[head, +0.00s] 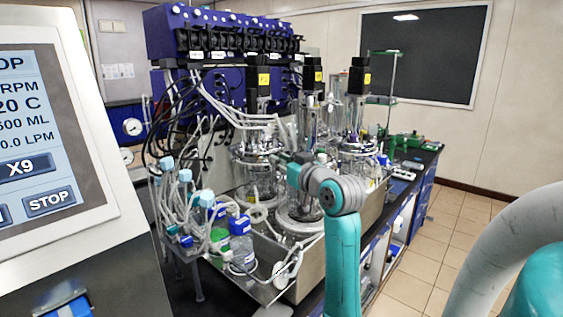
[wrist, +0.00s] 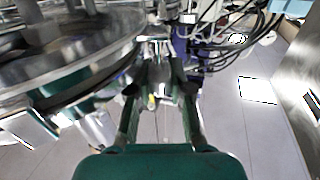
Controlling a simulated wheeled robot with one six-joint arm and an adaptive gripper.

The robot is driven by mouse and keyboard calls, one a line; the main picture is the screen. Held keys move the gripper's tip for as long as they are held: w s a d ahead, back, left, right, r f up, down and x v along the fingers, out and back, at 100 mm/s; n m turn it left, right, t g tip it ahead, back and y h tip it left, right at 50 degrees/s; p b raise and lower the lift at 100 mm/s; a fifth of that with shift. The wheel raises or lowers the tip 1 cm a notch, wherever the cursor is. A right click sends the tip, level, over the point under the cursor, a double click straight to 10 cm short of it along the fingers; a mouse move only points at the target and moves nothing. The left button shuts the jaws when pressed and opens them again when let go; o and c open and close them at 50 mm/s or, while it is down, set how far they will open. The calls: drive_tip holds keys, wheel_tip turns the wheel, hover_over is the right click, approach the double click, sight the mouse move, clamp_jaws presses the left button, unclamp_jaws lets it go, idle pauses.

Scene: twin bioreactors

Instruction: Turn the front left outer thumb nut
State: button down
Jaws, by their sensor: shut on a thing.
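In the wrist view my gripper (wrist: 155,60) reaches forward with its two fingers close together on a small shiny metal piece, seemingly the thumb nut (wrist: 153,41). The fingertips cover much of it. The round metal head plate (wrist: 65,75) of a bioreactor fills the left side, just beside the fingers. In the head view my gripper (head: 279,158) is at the height of the vessel tops, by the front glass bioreactor (head: 300,207). My arm hides part of that vessel, and the nut cannot be made out there.
Another glass vessel (head: 257,180) stands close on the left, with tubing around it. Bottles (head: 241,240) and tube bundles crowd the front left of the metal tray (head: 310,277). A control screen (head: 40,140) is at far left. The tiled floor (head: 455,225) at right is clear.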

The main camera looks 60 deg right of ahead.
idle(0.3)
drive_tip(key=c, duration=1)
unclamp_jaws()
drive_tip(key=shift+c, duration=0.2)
drive_tip(key=v, duration=0.7)
drive_tip(key=shift+s, duration=0.2)
drive_tip(key=shift+a, duration=0.15)
